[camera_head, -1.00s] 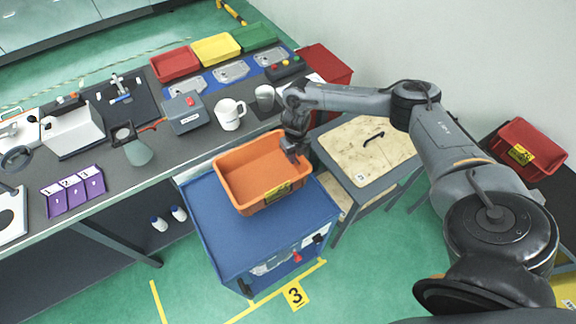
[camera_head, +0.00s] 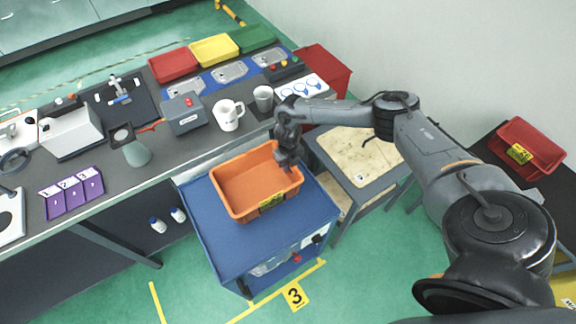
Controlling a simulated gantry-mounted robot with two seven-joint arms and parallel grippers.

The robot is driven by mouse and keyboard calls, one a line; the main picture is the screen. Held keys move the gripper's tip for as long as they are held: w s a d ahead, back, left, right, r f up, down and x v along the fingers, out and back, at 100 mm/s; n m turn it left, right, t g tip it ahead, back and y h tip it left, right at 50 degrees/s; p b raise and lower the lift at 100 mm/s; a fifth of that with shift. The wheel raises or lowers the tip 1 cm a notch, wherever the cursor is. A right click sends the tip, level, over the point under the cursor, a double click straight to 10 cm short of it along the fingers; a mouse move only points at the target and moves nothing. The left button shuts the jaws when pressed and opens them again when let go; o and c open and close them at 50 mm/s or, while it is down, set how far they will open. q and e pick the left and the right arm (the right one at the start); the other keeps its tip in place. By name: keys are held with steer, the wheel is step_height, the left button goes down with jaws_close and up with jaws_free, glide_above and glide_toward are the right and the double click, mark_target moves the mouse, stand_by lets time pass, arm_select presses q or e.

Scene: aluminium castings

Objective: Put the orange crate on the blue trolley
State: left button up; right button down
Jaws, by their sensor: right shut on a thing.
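The orange crate (camera_head: 243,182) is over the top of the blue trolley (camera_head: 216,234), towards its back. It is roughly level; I cannot tell whether its base touches the trolley top. My right gripper (camera_head: 288,166) is shut on the crate's right rim. The crate is empty, with a yellow label on its front wall. The trolley's front and right top areas are bare. My left gripper is out of view.
The grey workbench (camera_head: 150,185) runs behind and left of the trolley, with a white mug (camera_head: 227,116) near its edge. A wooden-topped table (camera_head: 352,160) stands right of the trolley. A red crate (camera_head: 524,146) sits far right.

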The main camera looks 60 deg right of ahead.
steer(key=c, duration=1.1)
jaws_free()
step_height(320, 180, up, 12)
steer(key=shift+r+p, duration=0.1)
steer(key=shift+p, duration=0.2)
